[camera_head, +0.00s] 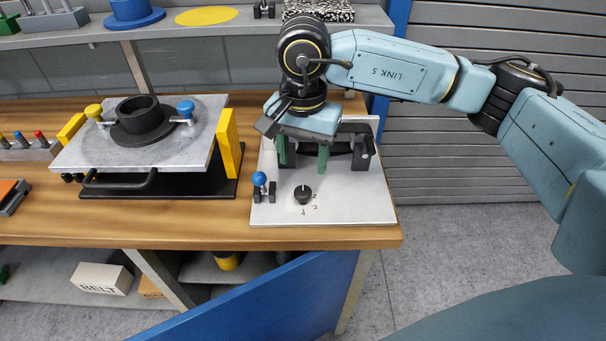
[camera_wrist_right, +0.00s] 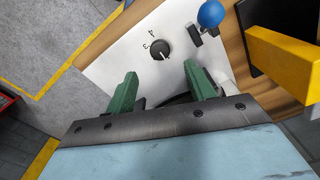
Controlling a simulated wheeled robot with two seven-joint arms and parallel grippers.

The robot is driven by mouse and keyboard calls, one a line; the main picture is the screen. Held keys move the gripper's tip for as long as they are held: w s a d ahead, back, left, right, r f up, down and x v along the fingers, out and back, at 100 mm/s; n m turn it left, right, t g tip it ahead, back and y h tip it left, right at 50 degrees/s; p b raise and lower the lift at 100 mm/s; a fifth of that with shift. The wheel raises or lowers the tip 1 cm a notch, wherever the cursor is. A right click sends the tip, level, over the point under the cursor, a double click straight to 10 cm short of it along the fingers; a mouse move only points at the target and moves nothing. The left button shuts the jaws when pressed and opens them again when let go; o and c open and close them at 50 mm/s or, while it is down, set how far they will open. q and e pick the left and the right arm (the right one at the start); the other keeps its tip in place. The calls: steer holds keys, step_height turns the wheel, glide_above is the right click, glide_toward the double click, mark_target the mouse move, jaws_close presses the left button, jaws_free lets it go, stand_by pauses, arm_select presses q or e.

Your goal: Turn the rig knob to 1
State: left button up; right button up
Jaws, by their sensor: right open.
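The rig knob (camera_head: 303,196) is a small black round knob on a pale plate (camera_head: 350,208) at the bench's right end. A white pointer mark on it points up, toward the back of the plate. Small numerals stand to its right and below; I cannot make out a 1. In the right wrist view the knob (camera_wrist_right: 160,49) lies just beyond the fingertips, with its mark toward the lower right. My right gripper (camera_head: 303,160) is open, its two green fingers apart and empty, behind and above the knob, not touching it. My left gripper is not in view.
A blue-topped lever (camera_head: 259,180) stands left of the knob. A dark bracket (camera_head: 361,152) stands behind, partly hidden by my gripper. Left is a grey fixture plate (camera_head: 190,150) with a black ring (camera_head: 140,120) and yellow blocks. The plate's front right is clear.

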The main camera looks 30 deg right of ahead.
step_height(320, 180, up, 5)
steer(key=shift+r, duration=0.2)
stand_by(0.4)
